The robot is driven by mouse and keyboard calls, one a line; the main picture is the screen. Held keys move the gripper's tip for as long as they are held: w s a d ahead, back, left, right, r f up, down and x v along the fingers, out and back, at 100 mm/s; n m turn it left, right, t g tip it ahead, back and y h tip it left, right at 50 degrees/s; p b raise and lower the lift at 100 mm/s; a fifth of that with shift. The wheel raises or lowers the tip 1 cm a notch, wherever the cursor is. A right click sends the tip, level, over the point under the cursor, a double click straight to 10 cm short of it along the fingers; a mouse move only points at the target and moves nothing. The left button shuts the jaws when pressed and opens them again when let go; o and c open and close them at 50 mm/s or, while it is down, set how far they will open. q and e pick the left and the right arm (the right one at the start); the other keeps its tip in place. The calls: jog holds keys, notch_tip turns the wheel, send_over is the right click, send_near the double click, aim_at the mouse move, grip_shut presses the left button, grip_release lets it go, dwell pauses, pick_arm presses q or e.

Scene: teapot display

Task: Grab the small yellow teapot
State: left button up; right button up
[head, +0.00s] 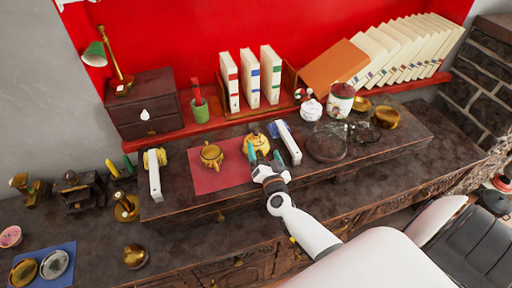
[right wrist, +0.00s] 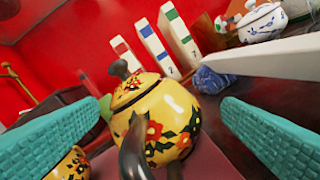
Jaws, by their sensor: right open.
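Two yellow teapots stand on or by a red mat (head: 215,179). The right-hand yellow teapot (head: 257,141) has painted flowers and a dark knob. My right gripper (head: 264,157) is open right in front of it. In the right wrist view this teapot (right wrist: 170,105) is between the two teal fingers, with a gap at each side and its dark handle toward me. The left-hand yellow teapot (head: 211,155) stands apart on the mat; a yellow flowered piece (right wrist: 70,166) shows partly behind the left finger. My left gripper is not in view.
A white bar-like object (head: 289,143) and a blue item stand just right of the teapot. A similar white object (head: 154,177) is at the left. Glass dishes (head: 327,146), a patterned jar (head: 340,101) and books (head: 271,75) are behind and right.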

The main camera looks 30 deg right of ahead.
jog(key=shift+w+d, duration=0.1)
jog(key=shift+w, duration=0.15)
jog(key=shift+s, duration=0.1)
jog(key=shift+c, duration=0.9)
grip_shut()
